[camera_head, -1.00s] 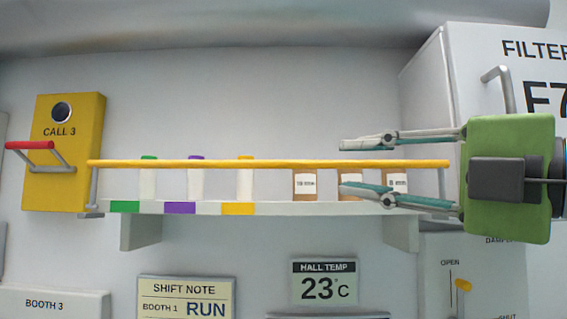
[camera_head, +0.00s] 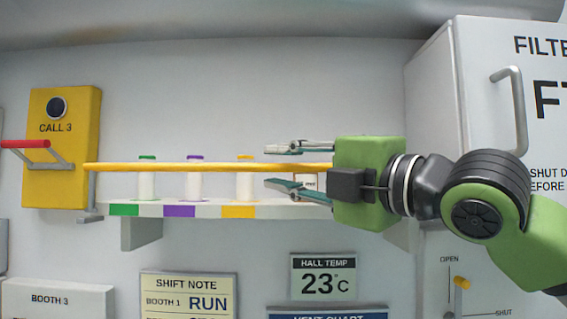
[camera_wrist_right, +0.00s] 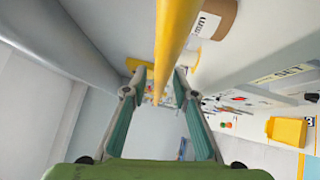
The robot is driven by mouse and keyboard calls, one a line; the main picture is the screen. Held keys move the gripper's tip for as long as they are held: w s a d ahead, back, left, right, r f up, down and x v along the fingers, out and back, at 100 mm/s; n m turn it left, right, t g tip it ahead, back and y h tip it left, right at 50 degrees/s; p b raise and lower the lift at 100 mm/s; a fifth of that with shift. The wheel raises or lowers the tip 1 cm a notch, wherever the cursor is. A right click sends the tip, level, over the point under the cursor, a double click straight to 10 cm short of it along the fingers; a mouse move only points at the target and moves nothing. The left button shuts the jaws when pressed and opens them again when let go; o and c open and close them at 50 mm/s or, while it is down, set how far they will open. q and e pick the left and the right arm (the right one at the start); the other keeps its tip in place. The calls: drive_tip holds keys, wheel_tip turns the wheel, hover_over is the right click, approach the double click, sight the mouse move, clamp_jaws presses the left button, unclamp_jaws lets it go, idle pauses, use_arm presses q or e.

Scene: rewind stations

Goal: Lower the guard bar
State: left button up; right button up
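The guard bar is a long yellow bar (camera_head: 190,167) running level across the front of a white shelf (camera_head: 210,211). Its left end meets a grey bracket by the yellow call box. My right gripper (camera_head: 268,168) is open, with one finger above the bar and one below it in the head view. In the right wrist view the bar (camera_wrist_right: 176,40) comes down from the top towards the gap between the open fingertips (camera_wrist_right: 157,82). I cannot tell if the fingers touch it. My gripper and arm hide the bar's right end. My left gripper is not in view.
Bottles with green (camera_head: 147,180), purple (camera_head: 194,180) and yellow (camera_head: 245,180) caps stand behind the bar. A brown labelled jar (camera_head: 308,181) is partly hidden by my gripper. A filter cabinet (camera_head: 432,100) stands right.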

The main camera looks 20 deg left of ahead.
clamp_jaws()
drive_tip(key=shift+f, duration=0.1)
drive_tip(key=n, duration=0.1)
drive_tip(key=s+n+y+b, duration=0.1)
drive_tip(key=y+b, duration=0.1)
drive_tip(key=shift+s+d+f+n, duration=0.25)
drive_tip(key=shift+s+f+n, duration=0.05)
drive_tip(key=shift+s+n, duration=0.1)
drive_tip(key=shift+s+d+f+n+g+y+b, duration=0.25)
drive_tip(key=shift+s+f+n+g+y+b, duration=1.05)
drive_tip(key=shift+n+g, duration=2.35)
drive_tip(key=shift+s+d+f+n+g+y+b, duration=0.2)
drive_tip(key=shift+f+n+g+y+b, duration=0.35)
drive_tip(key=shift+n+g+b, duration=3)
drive_tip(key=shift+s+d+f+n+g+y+b, duration=0.25)
drive_tip(key=shift+s+f+n+g+y, duration=0.65)
drive_tip(key=shift+n+g, duration=2.85)
drive_tip(key=n+t, duration=0.2)
drive_tip(key=n, duration=0.1)
drive_tip(key=shift+w+r+n+t, duration=0.1)
drive_tip(key=shift+r+n+t, duration=0.1)
drive_tip(key=shift+n+t, duration=0.05)
